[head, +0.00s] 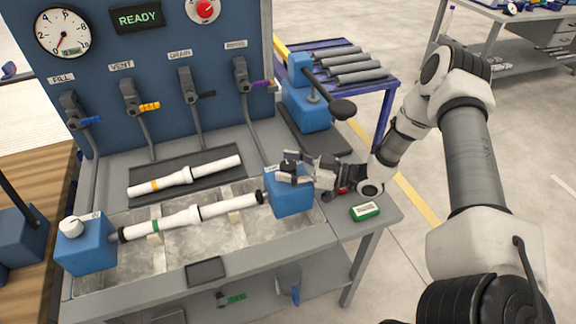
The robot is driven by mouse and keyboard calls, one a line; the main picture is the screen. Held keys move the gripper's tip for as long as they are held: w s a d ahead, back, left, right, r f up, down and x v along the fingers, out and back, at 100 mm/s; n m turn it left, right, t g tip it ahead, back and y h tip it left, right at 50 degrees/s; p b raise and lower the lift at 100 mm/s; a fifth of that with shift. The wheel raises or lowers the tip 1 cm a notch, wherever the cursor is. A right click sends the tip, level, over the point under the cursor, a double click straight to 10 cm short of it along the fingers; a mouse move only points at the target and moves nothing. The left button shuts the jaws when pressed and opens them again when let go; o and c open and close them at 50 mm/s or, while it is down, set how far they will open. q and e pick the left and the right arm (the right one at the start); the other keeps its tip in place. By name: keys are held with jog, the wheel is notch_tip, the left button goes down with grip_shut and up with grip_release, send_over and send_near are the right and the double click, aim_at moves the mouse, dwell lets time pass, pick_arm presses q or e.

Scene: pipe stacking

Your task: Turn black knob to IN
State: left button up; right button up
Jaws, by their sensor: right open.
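A black knob (287,167) sits on top of the right blue block (291,201) at the right end of the bench basin. My right gripper (288,167) is open at the top of this block, with its fingers on either side of the knob. Whether the fingers touch the knob cannot be told. The gripper partly covers the block's top, and the IN marking cannot be read. A white knob (71,227) tops the left blue block (86,250). My left gripper is not in view.
A pipe with a green band (180,220) lies between the blue blocks. Another with a yellow band (180,180) lies on a dark mat behind. A green box (365,211) is on the bench's right corner. A blue lever press (306,105) stands behind my gripper.

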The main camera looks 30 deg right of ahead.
jog(key=shift+s, duration=0.1)
jog(key=shift+c, duration=0.3)
jog(key=c, duration=1.1)
jog(key=shift+f+m+t+h+b, duration=0.2)
jog(key=shift+m+t+h+b, duration=0.95)
jog(key=shift+h, duration=0.45)
jog(key=m+t+h+b, duration=0.1)
jog(key=m+h+b, duration=0.3)
jog(key=h+b, duration=0.1)
jog(key=m+t+h+b, duration=0.1)
jog(key=m+h+b, duration=0.3)
jog(key=h, duration=0.3)
jog(key=shift+a+b, duration=0.15)
jog(key=shift+b, duration=0.6)
jog(key=shift+r+m+g+h+b, duration=0.1)
jog(key=shift+m+g+h+b, duration=0.15)
jog(key=shift+m+h+b, duration=0.7)
jog(key=shift+r+m+g+h, duration=0.15)
jog(key=shift+m+g+h, duration=0.65)
jog(key=shift+h, duration=0.85)
